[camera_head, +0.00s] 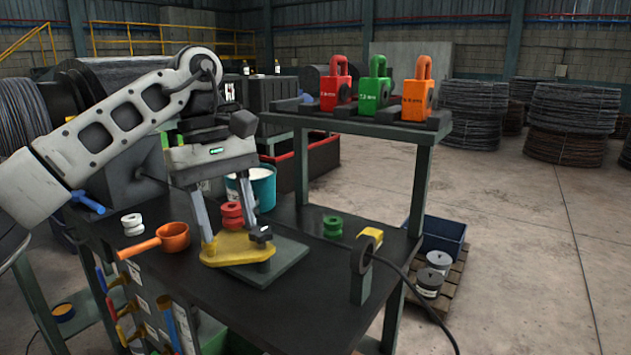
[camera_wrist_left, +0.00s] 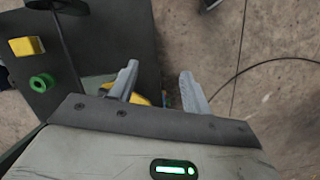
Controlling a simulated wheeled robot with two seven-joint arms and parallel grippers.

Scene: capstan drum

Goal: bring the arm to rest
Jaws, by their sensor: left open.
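My left arm (camera_head: 120,115) comes in from the left, and its left gripper (camera_head: 234,238) points down over the dark workbench. The two fingers are spread apart. A yellow rounded piece (camera_head: 238,250) lies on a grey-green plate (camera_head: 285,262), just at or below the fingertips; I cannot tell whether they touch it. My right gripper is in neither view.
The workbench (camera_head: 325,290) holds an orange ladle (camera_head: 172,238), white (camera_head: 132,224), red (camera_head: 232,214) and green (camera_head: 333,226) spools, a teal bucket (camera_head: 263,186), and a cable guide (camera_head: 361,262). A raised shelf (camera_head: 405,131) carries red, green and orange weights. Open floor lies right.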

